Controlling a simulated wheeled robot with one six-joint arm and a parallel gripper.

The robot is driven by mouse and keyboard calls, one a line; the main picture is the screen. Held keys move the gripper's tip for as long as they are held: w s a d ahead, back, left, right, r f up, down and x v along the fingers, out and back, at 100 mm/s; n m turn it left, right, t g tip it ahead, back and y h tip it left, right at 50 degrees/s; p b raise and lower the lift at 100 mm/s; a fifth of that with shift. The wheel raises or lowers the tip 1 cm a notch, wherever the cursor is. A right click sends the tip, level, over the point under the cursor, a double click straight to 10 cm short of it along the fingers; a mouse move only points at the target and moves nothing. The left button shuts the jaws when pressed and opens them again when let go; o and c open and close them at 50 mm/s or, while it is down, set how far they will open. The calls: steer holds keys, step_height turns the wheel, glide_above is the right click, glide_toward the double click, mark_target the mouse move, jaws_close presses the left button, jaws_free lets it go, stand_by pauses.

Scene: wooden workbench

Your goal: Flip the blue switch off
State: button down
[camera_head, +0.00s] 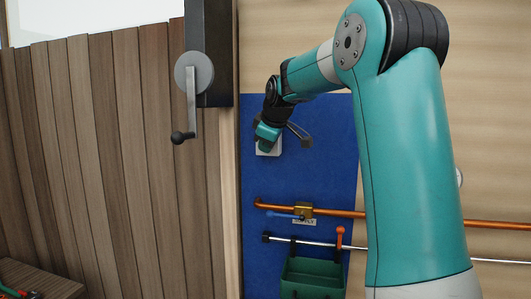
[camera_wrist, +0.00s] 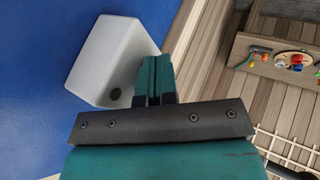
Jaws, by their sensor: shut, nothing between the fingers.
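A pale box (camera_head: 276,149), likely the switch housing, is mounted on the blue panel (camera_head: 320,170). In the wrist view the white box (camera_wrist: 110,55) has a dark round spot near its lower edge. I see no blue toggle on it; part of it is hidden behind my gripper. My gripper (camera_head: 265,138) is right in front of the box in the head view. In the wrist view its fingers (camera_wrist: 153,75) are shut and empty, beside the box's right edge. I cannot tell whether they touch it.
Below are a copper pipe with a brass valve (camera_head: 303,209) and blue lever, a thinner pipe with an orange handle (camera_head: 340,236), and a green bin (camera_head: 313,279). A crank (camera_head: 191,100) hangs at left beside wooden slats (camera_head: 110,150). A low bench (camera_head: 45,283) stands at lower left.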

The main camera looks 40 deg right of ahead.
steer(key=shift+r, duration=0.1)
steer(key=shift+r+p, duration=0.75)
steer(key=shift+p, duration=0.05)
steer(key=s+a+r+b, duration=0.5)
steer(key=s+a+r, duration=0.1)
steer(key=s+a, duration=0.1)
steer(key=shift+s+r, duration=0.25)
steer(key=shift+s, duration=0.45)
